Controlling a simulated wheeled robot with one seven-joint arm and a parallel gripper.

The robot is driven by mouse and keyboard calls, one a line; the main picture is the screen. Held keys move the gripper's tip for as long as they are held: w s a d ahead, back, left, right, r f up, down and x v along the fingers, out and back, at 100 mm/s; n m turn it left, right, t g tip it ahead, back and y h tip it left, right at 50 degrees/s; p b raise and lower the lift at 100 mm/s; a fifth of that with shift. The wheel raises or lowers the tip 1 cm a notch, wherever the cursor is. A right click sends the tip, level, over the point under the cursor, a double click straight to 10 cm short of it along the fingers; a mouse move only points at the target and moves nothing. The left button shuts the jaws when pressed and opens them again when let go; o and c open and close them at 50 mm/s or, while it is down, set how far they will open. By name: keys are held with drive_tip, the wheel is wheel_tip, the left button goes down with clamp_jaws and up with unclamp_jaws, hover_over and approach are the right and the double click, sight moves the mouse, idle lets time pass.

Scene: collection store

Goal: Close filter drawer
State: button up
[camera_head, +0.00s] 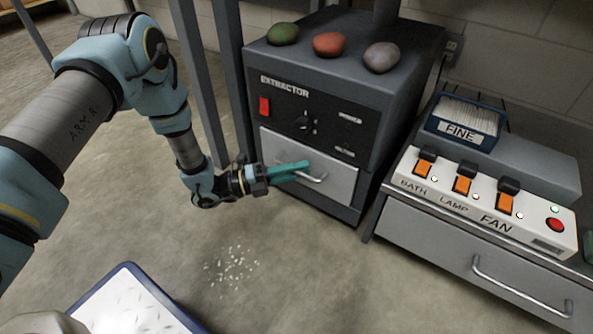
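The dark grey extractor (345,95), lettered EXTRACTOR, stands at the centre with a light grey drawer (335,181) low in its front. The drawer front looks flush or nearly flush with the housing; a small gap cannot be ruled out. Its bar handle (316,179) crosses the front. My gripper (303,167) reaches in from the left, its teal fingers in front of the drawer and over the left part of the handle. The fingers overlap in this view, so neither their opening nor contact with the handle can be told.
A bench on the right bears a switch panel (405,183) and a blue box (461,140) labelled FINE. Below is another drawer (435,238) with a handle (520,287). Stones, one red (329,44), sit atop the extractor. White bits (232,265) lie on the floor near a blue-rimmed tray (130,300).

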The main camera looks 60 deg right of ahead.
drive_tip(key=shift+o, duration=1.2)
drive_tip(key=shift+a, duration=0.1)
drive_tip(key=p+v, duration=0.4)
drive_tip(key=v, duration=0.6)
drive_tip(key=shift+w+a, duration=0.25)
